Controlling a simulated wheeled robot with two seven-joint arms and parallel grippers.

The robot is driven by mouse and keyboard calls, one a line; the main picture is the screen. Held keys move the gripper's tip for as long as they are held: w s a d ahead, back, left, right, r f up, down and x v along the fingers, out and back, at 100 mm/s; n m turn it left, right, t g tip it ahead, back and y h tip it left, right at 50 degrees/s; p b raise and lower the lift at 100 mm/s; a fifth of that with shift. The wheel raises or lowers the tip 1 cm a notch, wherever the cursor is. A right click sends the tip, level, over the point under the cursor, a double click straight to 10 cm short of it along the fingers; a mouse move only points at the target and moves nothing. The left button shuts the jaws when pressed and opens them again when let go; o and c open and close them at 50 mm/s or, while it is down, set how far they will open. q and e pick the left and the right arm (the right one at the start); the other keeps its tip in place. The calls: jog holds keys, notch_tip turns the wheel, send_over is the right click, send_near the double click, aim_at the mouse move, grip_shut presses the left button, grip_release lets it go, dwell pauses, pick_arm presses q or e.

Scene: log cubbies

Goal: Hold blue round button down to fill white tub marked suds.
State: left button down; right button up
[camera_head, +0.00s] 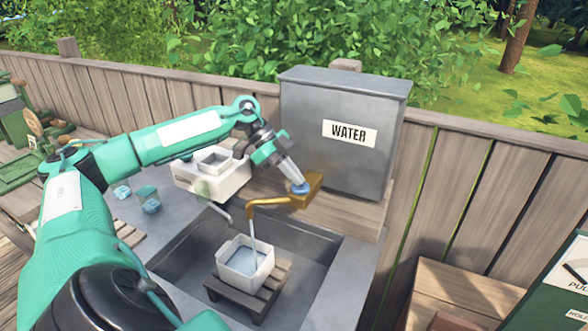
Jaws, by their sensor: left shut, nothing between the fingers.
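The blue round button (301,189) sits on top of a brass block (309,196) with a curved spout (264,201), in front of the grey tank marked WATER. My left gripper (297,180) is shut and empty, pointing down with its fingertips at the button, seemingly touching it. The fingers hide part of the button. A white square tub (236,273) stands upright below the spout; no marking can be read on it. A pale stream runs from the spout into the tub, and bluish liquid shows inside. My right gripper is out of view.
The tub stands on a slatted wooden stand (214,285) in a grey sink (320,248). A white box (226,180) with a square opening and its own spout stands left of the brass block. Small bluish cubes (148,200) lie on the left counter. The WATER tank (340,105) blocks the back.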

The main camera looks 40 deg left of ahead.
pick_arm(q)
jog(key=shift+s+d+f, duration=0.1)
jog(key=shift+s+f, duration=0.05)
jog(key=shift+f, duration=0.2)
dwell(0.5)
